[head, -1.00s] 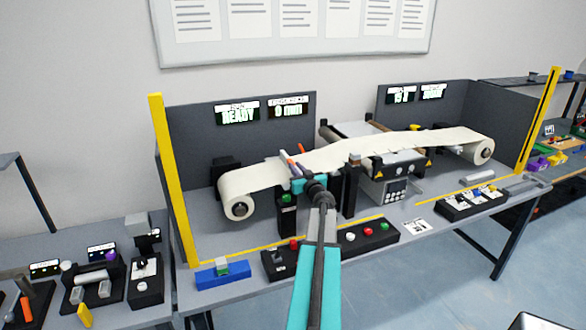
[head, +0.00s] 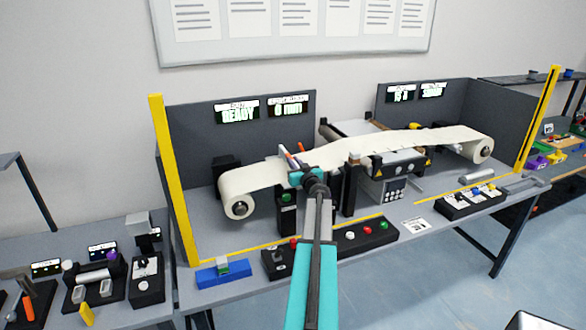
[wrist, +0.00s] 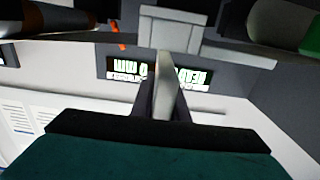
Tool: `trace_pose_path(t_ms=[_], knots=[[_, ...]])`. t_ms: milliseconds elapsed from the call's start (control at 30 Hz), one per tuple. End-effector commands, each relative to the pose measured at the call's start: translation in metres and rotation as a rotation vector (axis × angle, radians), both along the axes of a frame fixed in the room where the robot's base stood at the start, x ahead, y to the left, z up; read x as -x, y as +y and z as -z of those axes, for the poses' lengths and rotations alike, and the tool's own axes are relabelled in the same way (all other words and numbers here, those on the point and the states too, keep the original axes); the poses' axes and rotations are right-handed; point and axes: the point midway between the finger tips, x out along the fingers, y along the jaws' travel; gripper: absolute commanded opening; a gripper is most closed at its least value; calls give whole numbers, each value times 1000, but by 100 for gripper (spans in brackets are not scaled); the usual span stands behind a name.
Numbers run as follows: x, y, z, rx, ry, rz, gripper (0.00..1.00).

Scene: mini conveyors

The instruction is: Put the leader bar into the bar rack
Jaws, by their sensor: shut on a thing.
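My gripper (head: 301,172) is in front of the white web (head: 265,178), over the middle of the bench. In the wrist view its dark fingers are shut on a pale, tapered piece (wrist: 167,88). This looks like the grip of the leader bar, whose pale grey crosspiece (wrist: 225,50) runs across the view just beyond the fingers. In the head view my gripper hides most of the bar. I cannot make out the bar rack for certain. A dark upright post (head: 351,188) with a pale and brown top stands just right of my gripper.
A green-buttoned black post (head: 286,211) stands just left of my arm. A roll (head: 239,209) holds the web's left end, another roll (head: 481,152) its right. Yellow posts (head: 174,180) flank the bench.

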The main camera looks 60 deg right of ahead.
Motion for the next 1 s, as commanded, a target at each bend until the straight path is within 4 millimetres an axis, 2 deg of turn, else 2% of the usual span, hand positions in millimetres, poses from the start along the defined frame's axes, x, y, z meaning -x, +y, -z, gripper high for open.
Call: trace_pose_path(t_ms=[233,333,633,867,900,1000], knots=[[-13,-16,1,-1,-1,-1,0],[-11,-13,19,-3,1,0,0],[-11,-12,33,-1,2,-1,0],[-11,-12,35,-1,3,0,0],[-11,-12,36,-2,4,1,16],[-11,-12,35,-1,3,1,33]])
